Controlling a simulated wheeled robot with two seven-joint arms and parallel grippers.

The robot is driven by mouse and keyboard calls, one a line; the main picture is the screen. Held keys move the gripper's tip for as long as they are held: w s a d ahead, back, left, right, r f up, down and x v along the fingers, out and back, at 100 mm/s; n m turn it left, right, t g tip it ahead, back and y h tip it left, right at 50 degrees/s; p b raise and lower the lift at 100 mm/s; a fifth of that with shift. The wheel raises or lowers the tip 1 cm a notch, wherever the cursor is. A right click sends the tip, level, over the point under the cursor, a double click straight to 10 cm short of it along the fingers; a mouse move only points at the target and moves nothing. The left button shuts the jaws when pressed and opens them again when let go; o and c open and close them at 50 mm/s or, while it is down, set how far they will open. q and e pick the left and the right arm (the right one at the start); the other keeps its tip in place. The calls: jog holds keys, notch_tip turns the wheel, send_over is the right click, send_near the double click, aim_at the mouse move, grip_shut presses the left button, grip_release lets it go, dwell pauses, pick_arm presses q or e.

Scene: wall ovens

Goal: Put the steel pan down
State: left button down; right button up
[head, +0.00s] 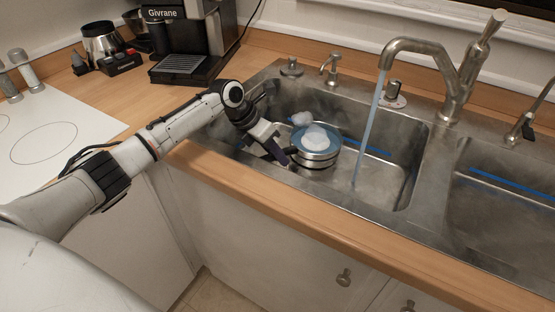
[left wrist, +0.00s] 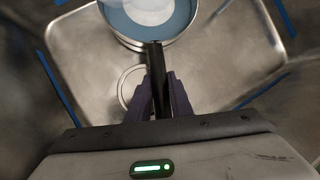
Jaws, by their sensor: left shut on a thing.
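The steel pan (head: 318,158) is inside the left basin of the sink, with bluish water and white foam in it. My left gripper (head: 287,157) reaches into the basin from the left and is shut on the pan's dark handle. In the left wrist view the gripper (left wrist: 160,98) has its two fingers on either side of the handle (left wrist: 156,62), and the pan (left wrist: 150,20) is at the top. I cannot tell whether the pan's base touches the basin floor. My right gripper is not in view.
Water runs from the faucet (head: 420,52) into the left basin (head: 385,182), to the right of the pan. The basin floor right of the pan is clear. A drain ring (left wrist: 127,88) shows beside the handle. A second basin (head: 510,215) lies right. A coffee machine (head: 190,40) stands behind my arm.

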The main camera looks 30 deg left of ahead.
pick_arm(q)
jog(key=shift+w+r, duration=0.1)
jog(key=shift+r, duration=0.3)
jog(key=c, duration=2)
grip_release()
jog(key=shift+f, duration=0.3)
jog(key=o, duration=0.4)
jog(key=p+v, duration=0.1)
jog(key=v, duration=1.1)
